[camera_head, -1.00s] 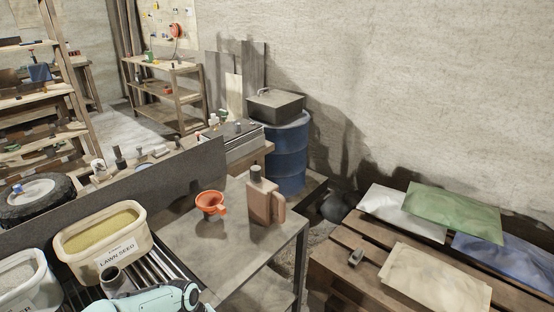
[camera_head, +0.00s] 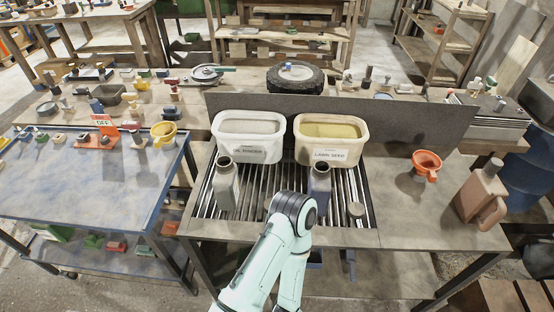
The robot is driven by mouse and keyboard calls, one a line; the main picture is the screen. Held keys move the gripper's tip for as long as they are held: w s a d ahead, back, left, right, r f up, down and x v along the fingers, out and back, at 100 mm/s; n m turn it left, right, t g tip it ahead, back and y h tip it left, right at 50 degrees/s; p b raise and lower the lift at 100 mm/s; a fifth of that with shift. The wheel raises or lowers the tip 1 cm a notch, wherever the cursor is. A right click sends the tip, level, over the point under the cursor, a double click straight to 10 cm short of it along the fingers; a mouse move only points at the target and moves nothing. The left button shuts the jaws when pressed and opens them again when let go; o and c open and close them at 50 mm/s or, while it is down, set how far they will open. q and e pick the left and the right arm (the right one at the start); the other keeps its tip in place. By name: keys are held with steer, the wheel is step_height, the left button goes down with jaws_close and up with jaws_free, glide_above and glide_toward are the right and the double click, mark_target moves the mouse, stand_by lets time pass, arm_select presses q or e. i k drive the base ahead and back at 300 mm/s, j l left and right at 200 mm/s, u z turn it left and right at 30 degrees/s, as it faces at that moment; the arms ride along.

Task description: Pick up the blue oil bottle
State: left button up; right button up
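A bottle with a dark open neck and a bluish-purple body (camera_head: 321,190) stands upright on the ribbed rack (camera_head: 262,200) in the middle of the table. My arm's dark joint rises just in front of it and to its left. A grey bottle (camera_head: 226,187) with an open dark neck stands on the left part of the rack. A brownish-pink jug (camera_head: 481,198) with a dark cap and handle stands at the table's right end. One pale green arm of mine comes in from the bottom middle and is bent. Neither gripper shows.
Two cream tubs, one with a lawn seed label (camera_head: 331,154) and one beside it (camera_head: 248,149), stand behind the bottles. A dark upright board (camera_head: 395,132) runs behind them. An orange funnel (camera_head: 426,164) sits on the right. A blue-topped bench (camera_head: 85,180) stands left.

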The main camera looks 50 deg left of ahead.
mark_target(320, 186)
steer(key=u, duration=2.4)
